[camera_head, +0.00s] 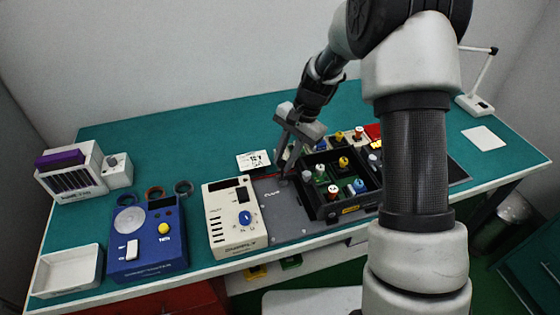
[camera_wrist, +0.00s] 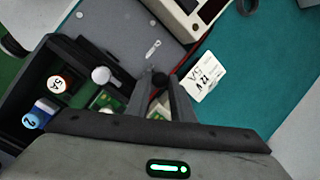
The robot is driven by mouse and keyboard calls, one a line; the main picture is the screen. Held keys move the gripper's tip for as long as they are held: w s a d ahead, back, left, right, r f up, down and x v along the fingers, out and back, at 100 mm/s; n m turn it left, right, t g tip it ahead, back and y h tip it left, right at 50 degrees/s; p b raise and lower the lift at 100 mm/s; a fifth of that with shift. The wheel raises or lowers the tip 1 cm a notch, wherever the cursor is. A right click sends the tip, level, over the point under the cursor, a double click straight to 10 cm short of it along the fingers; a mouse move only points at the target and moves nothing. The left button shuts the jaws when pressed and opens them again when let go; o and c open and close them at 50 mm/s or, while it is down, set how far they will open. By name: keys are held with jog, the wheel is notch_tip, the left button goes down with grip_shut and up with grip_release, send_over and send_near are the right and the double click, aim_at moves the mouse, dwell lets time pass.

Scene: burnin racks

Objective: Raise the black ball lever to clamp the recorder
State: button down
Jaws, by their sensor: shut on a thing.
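My gripper (camera_head: 283,172) reaches down at the left edge of a black open-topped case (camera_head: 318,206) on the bench. In the wrist view its two fingers (camera_wrist: 161,82) are shut on the black ball (camera_wrist: 160,80) of the lever. The lever's shaft is mostly hidden by the fingers, so its angle cannot be told. A grey plate (camera_head: 283,220) lies left of the case and also shows in the wrist view (camera_wrist: 125,35). I cannot tell which part is the recorder.
A cream supply box (camera_head: 235,235) with a blue knob stands left of the plate. A blue box (camera_head: 146,250) and a white tray (camera_head: 68,275) are farther left. Several coloured caps stand in the case. A white card (camera_head: 253,160) lies behind the plate. The back of the green bench is clear.

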jog(key=shift+d, duration=0.1)
jog(key=c, duration=1.5)
grip_release()
jog(key=shift+c, duration=0.2)
jog(key=v, duration=1.7)
jog(key=shift+r+p, duration=0.2)
jog(key=shift+p, duration=0.1)
jog(key=shift+w+d, duration=0.1)
